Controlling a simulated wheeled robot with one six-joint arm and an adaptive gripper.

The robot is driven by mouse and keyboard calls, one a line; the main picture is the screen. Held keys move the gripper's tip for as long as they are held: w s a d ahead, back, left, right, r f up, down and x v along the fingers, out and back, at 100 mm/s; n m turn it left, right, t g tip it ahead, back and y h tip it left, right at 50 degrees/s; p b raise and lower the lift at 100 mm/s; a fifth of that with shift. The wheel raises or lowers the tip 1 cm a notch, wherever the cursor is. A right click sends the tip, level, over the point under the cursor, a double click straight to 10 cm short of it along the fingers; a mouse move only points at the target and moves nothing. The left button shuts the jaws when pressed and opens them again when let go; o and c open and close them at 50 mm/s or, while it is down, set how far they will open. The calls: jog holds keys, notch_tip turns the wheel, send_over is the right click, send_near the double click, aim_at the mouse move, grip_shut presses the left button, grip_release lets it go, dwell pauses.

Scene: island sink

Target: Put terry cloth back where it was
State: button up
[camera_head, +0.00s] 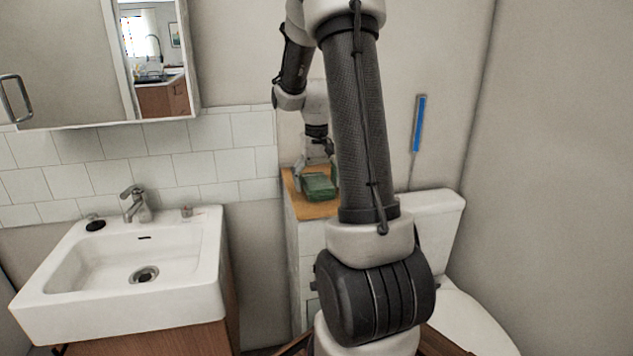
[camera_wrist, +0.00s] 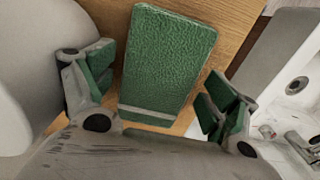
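The terry cloth is a green, folded, textured block (camera_head: 319,188) on the wooden top (camera_head: 299,206) of a narrow white cabinet. In the wrist view the cloth (camera_wrist: 168,62) lies flat on the wood, with a paler stripe near its lower end. My gripper (camera_head: 316,166) is over the cabinet top, right at the cloth. In the wrist view my gripper (camera_wrist: 156,93) is open, one green-padded finger on each side of the cloth. Gaps show between fingers and cloth. My arm hides part of the cabinet's right side in the head view.
A white sink (camera_head: 205,262) with a tap (camera_head: 135,203) stands to the left of the cabinet. A toilet (camera_head: 437,221) stands to its right. A mirror cabinet (camera_head: 70,60) hangs above the sink. A blue-handled brush (camera_head: 418,124) is by the back wall.

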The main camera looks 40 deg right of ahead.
aim_at(318, 182)
dwell(0.3)
jog(key=r, duration=0.5)
jog(key=s+r, duration=0.1)
jog(key=r, duration=0.1)
jog(key=shift+a+r, duration=0.2)
jog(key=s+a+r+n+t, duration=0.2)
jog(key=s+a+r, duration=0.5)
jog(key=a, duration=0.2)
jog(key=s+a+n+t, duration=0.2)
jog(key=s+a, duration=0.5)
jog(key=s, duration=0.5)
jog(key=shift+a+f+n, duration=0.3)
jog(key=shift+f+n, duration=0.15)
jog(key=shift+n, duration=0.05)
